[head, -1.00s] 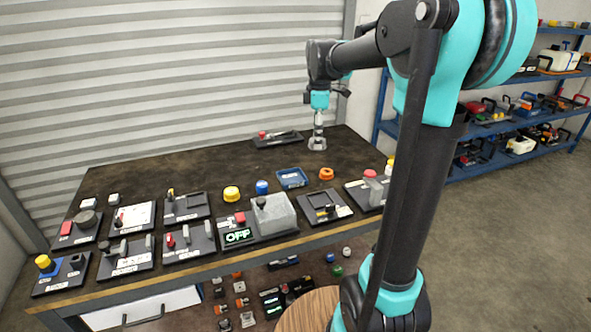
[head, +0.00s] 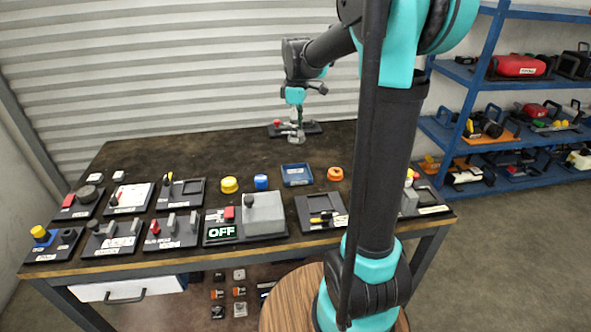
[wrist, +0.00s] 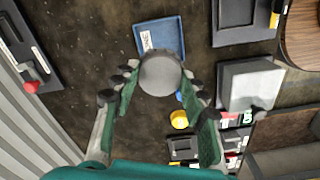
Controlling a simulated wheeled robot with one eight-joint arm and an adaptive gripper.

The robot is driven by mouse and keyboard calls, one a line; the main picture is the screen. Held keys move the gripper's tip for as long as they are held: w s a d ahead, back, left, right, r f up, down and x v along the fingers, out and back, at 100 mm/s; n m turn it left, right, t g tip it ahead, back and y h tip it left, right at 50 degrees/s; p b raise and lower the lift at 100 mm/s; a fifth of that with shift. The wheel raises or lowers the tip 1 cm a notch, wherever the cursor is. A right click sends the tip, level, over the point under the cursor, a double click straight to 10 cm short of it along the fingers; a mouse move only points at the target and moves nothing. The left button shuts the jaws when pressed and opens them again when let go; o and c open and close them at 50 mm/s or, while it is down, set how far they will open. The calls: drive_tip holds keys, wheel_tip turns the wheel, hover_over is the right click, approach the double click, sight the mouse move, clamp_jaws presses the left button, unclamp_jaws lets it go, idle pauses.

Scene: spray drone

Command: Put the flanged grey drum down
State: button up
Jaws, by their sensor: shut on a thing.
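The flanged grey drum (wrist: 160,72) is between the fingertips of my gripper (wrist: 158,84) in the wrist view, its round grey end facing the camera. My gripper is shut on it. In the wrist view the drum overlaps the near edge of the blue tray (wrist: 163,34); its height above the table is hard to tell. In the head view my gripper (head: 296,137) hangs over the back of the table, in front of a black plate with a red knob (head: 277,123). The drum is too small to make out clearly there.
The blue tray (head: 297,182) stands mid-table between a blue cap (head: 261,182) and an orange ring (head: 335,174). A yellow cap (head: 229,185) is to the left. Panels and a grey box (head: 264,214) line the front. The back left tabletop (head: 200,150) is clear.

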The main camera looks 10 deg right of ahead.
sight(297, 176)
wheel_tip(297, 176, down, 15)
drive_tip(key=shift+f, duration=0.15)
idle(0.4)
drive_tip(key=shift+f, duration=0.15)
drive_tip(key=o, duration=0.9)
wheel_tip(297, 176, up, 12)
drive_tip(key=shift+r, duration=0.2)
